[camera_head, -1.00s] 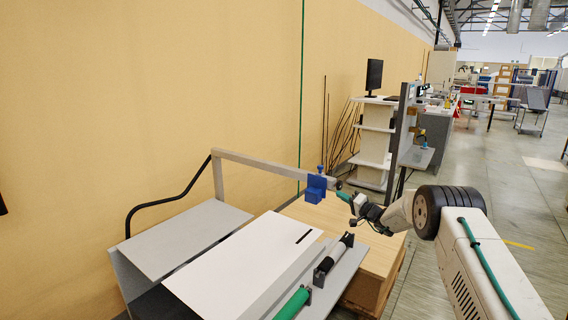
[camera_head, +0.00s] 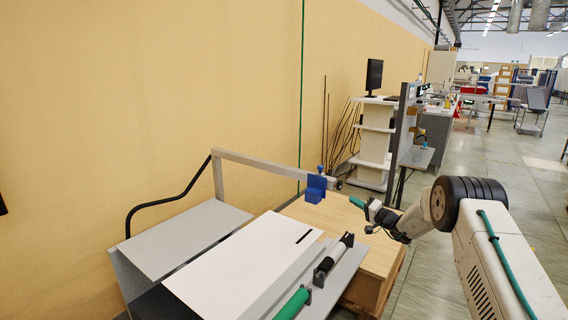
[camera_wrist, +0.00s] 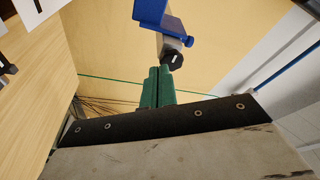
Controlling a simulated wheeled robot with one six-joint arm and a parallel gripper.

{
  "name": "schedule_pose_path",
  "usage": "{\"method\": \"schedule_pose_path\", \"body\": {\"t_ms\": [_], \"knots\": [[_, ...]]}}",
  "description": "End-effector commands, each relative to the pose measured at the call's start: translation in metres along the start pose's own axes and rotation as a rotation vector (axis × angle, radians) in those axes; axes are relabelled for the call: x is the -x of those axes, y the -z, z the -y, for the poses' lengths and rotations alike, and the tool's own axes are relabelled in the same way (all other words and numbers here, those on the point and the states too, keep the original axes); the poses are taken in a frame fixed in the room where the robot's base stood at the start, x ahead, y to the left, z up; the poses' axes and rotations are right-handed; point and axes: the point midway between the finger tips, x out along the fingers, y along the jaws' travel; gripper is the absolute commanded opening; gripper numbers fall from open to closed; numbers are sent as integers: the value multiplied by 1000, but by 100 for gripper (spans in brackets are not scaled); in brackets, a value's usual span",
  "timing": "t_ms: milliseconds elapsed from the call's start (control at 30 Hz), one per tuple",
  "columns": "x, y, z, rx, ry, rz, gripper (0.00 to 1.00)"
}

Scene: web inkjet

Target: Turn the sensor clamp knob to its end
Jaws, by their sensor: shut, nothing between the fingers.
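A dark round knob (camera_head: 337,185) sits at the right end of a grey bar (camera_head: 270,166). A blue sensor block (camera_head: 316,188) hangs on the bar beside it, with a small blue knob (camera_head: 320,169) on top. I cannot tell for sure which knob is the clamp knob. My gripper (camera_head: 354,201) has green fingers, shut and empty, right of the dark knob and apart from it. In the wrist view the fingers (camera_wrist: 158,72) point up toward the dark knob (camera_wrist: 172,60), which shows just beyond their tips. The blue block (camera_wrist: 152,12) and blue knob (camera_wrist: 188,42) also show.
A white sheet (camera_head: 240,265) lies on the machine table below, with a green roller (camera_head: 293,303) and a black-and-white roller (camera_head: 334,256) along its edge. A wooden box (camera_head: 375,250) stands under my gripper.

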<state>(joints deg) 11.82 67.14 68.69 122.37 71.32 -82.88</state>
Motion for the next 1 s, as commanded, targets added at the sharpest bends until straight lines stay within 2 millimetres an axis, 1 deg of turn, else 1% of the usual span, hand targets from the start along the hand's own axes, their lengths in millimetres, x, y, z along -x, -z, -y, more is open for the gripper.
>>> {"method": "schedule_pose_path", "body": {"t_ms": [100,167,233,333,400,567,667,1000], "knots": [[1,2,0,1,-1,-3,0],[4,10,3,13,1,-5,0],[6,19,12,40,9,38,0],[6,23,24,50,15,125,0],[7,22,29,44,12,180,0],[4,12,31,10,0,254,0],[-4,10,31,-2,0,253,0],[-44,-1,30,-1,0,251,0]]}}
